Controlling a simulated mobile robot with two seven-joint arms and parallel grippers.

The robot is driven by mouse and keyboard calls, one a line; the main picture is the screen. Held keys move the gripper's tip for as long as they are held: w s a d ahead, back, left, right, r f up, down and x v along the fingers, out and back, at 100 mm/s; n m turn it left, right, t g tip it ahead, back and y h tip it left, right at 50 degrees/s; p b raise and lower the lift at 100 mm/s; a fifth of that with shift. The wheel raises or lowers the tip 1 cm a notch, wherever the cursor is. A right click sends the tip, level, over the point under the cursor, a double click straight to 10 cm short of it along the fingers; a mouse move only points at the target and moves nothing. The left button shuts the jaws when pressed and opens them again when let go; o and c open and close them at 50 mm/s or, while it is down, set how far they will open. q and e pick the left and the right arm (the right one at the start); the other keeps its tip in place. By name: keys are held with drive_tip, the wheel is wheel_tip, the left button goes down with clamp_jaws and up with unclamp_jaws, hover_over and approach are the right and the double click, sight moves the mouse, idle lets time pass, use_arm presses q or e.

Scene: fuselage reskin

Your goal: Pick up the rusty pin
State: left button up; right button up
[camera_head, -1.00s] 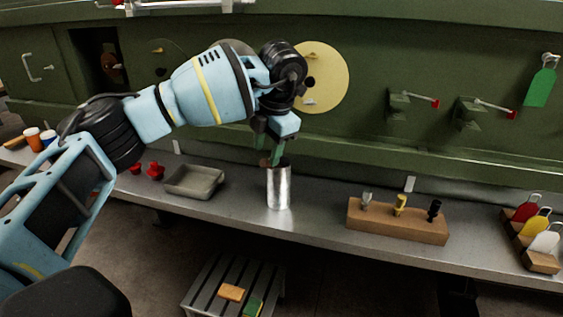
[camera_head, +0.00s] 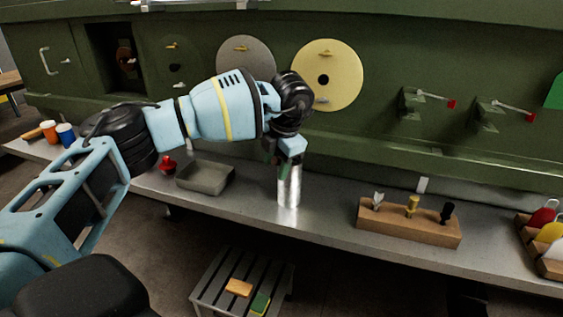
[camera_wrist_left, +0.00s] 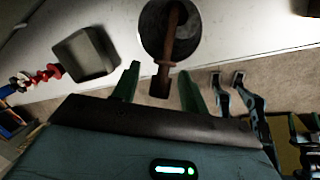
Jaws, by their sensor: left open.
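The rusty pin (camera_wrist_left: 172,35) is a brown, reddish rod with a collar, standing tilted in a round metal cup (camera_wrist_left: 146,32) in the left wrist view. The cup is a shiny cylinder (camera_head: 289,190) on the bench in the head view, where the pin cannot be made out. My left gripper (camera_wrist_left: 160,72) is open. Its two green fingers lie on either side of the pin's near end, with gaps visible on both sides. In the head view the left gripper (camera_head: 283,160) is at the cup's top and partly hides its rim.
A grey tray (camera_head: 205,178) and a red part (camera_head: 168,164) lie left of the cup. A wooden block (camera_head: 408,222) with several small pins stands to its right. The green fuselage wall (camera_head: 400,60) rises behind the bench (camera_head: 330,226).

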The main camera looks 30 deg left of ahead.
use_arm(q)
drive_tip(key=shift+a+f, duration=0.2)
drive_tip(key=shift+f, duration=0.3)
use_arm(e)
drive_tip(key=shift+w, duration=0.1)
use_arm(q)
clamp_jaws()
drive_tip(key=shift+r, duration=0.1)
drive_tip(key=shift+r, duration=0.4)
drive_tip(key=v, duration=0.2)
drive_tip(key=shift+s+a+r, duration=0.15)
drive_tip(key=shift+r, duration=0.2)
drive_tip(key=s+d+r, duration=0.1)
drive_tip(key=s+d, duration=0.2)
drive_tip(key=s, duration=1.2)
drive_tip(key=shift+r+p, duration=0.2)
drive_tip(key=shift+p, duration=0.1)
use_arm(e)
drive_tip(key=shift+w+d+r, duration=0.1)
drive_tip(key=shift+w+r, duration=0.2)
drive_tip(key=shift+r, duration=0.15)
